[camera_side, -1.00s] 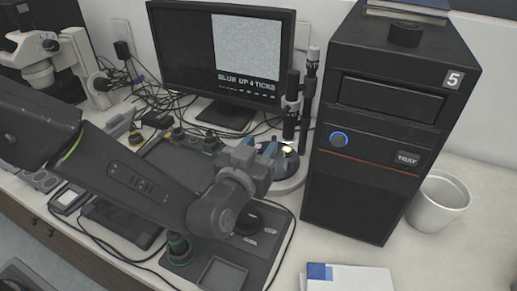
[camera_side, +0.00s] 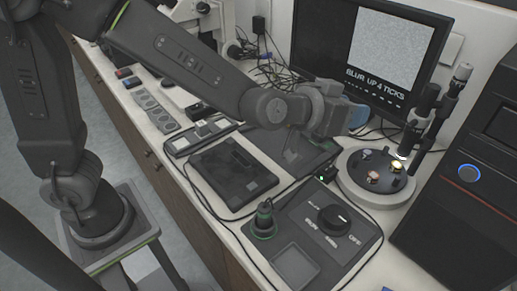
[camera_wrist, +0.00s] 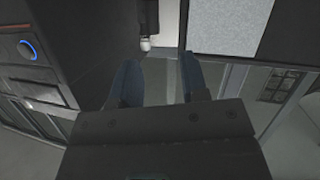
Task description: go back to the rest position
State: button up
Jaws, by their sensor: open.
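My gripper (camera_side: 352,118) is raised above the bench in front of the monitor, its blue fingertips pointing right. It is up and to the left of the round stage (camera_side: 352,186), clear of it. In the wrist view my gripper (camera_wrist: 160,78) shows two blue fingers spread apart with nothing between them. The stage carries small samples, one lit yellow. A control panel (camera_side: 360,236) with a black dial (camera_side: 334,219) lies in front of the stage.
The monitor (camera_side: 400,50) reads "BLUR UP 4 TICKS". A black upright instrument (camera_side: 424,118) rises beside the stage. A computer tower (camera_side: 465,215) with a blue-ringed button stands at right. A dark tablet-like device (camera_side: 232,172) and cables lie on the bench.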

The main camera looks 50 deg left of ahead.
jog(key=s+a+g+y, duration=0.1)
jog(key=s+a+g, duration=0.3)
jog(key=s+a, duration=0.5)
jog(key=s+a+f+g+y, duration=0.1)
jog(key=s+a+g, duration=0.3)
jog(key=s+a, duration=0.6)
jog(key=s+y, duration=0.1)
jog(key=s, duration=0.3)
jog(key=shift+s+n+g, duration=0.25)
jog(key=shift+n+g, duration=0.05)
jog(key=shift+n, duration=0.1)
